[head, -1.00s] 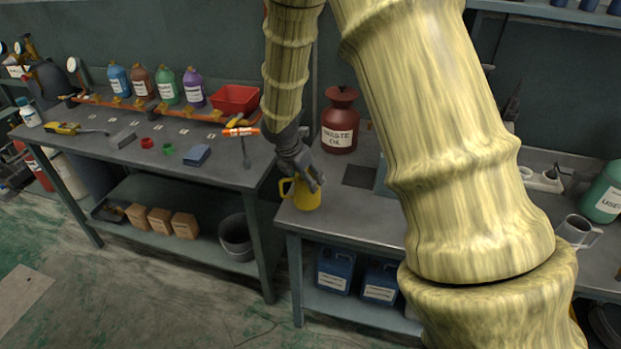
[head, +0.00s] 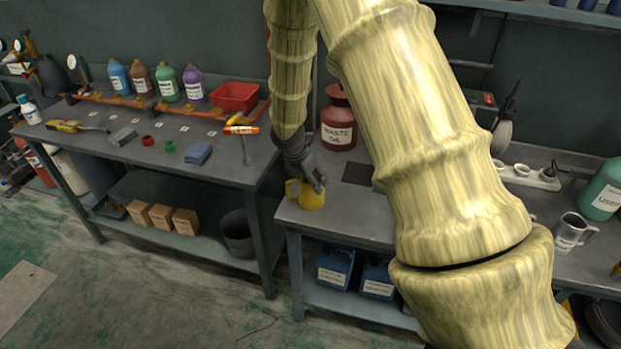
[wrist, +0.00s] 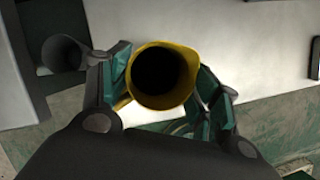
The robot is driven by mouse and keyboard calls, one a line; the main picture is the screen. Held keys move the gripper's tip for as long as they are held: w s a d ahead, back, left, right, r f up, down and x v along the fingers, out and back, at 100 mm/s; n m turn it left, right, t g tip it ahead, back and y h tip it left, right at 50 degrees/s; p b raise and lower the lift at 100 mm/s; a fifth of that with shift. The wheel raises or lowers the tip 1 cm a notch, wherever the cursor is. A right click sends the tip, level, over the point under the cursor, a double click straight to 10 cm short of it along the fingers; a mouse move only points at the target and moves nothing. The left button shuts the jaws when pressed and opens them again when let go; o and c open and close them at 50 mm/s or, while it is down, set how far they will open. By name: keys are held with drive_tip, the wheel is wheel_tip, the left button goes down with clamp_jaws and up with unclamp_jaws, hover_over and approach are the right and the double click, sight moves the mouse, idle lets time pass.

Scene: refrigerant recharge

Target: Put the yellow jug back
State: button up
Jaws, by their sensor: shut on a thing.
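The yellow jug (head: 311,198) is upright at the left front corner of the right-hand bench (head: 345,222). Its handle points left in the head view. My gripper (head: 312,182) comes down on it from above, with its fingers at the jug's upper part. In the wrist view the jug's round, dark mouth (wrist: 160,78) lies between the two green-padded fingers, and my gripper (wrist: 165,95) is shut on it. I cannot tell whether the jug's base touches the bench top.
A red waste oil can (head: 338,120) stands behind the jug, and a dark square (head: 357,173) lies to its right. The left-hand bench (head: 225,168) holds several bottles, a red bin (head: 236,97) and small tools. A grey jug (head: 572,232) stands far right.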

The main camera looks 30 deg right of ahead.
drive_tip(key=shift+f, duration=0.1)
drive_tip(key=o, duration=1.5)
drive_tip(key=b+v, duration=0.1)
drive_tip(key=v, duration=1.1)
drive_tip(key=s+a+f+m+y, duration=0.25)
drive_tip(key=s+a+f, duration=0.2)
drive_tip(key=f, duration=0.45)
drive_tip(key=s+a+f+m+g+y, duration=0.1)
drive_tip(key=s+a+f+m, duration=0.3)
drive_tip(key=s+f, duration=0.3)
drive_tip(key=s+a+f+m+y, duration=0.1)
drive_tip(key=s+a+f+m, duration=0.3)
drive_tip(key=f, duration=0.6)
drive_tip(key=s+a+f+m, duration=0.1)
drive_tip(key=s+f+m, duration=0.2)
drive_tip(key=s, duration=0.4)
drive_tip(key=s+a+f+m, duration=0.1)
drive_tip(key=s+f+m, duration=0.3)
drive_tip(key=s, duration=0.4)
drive_tip(key=s+f+m, duration=0.4)
drive_tip(key=s, duration=0.3)
drive_tip(key=shift+s+a, duration=0.25)
drive_tip(key=shift+a, duration=0.15)
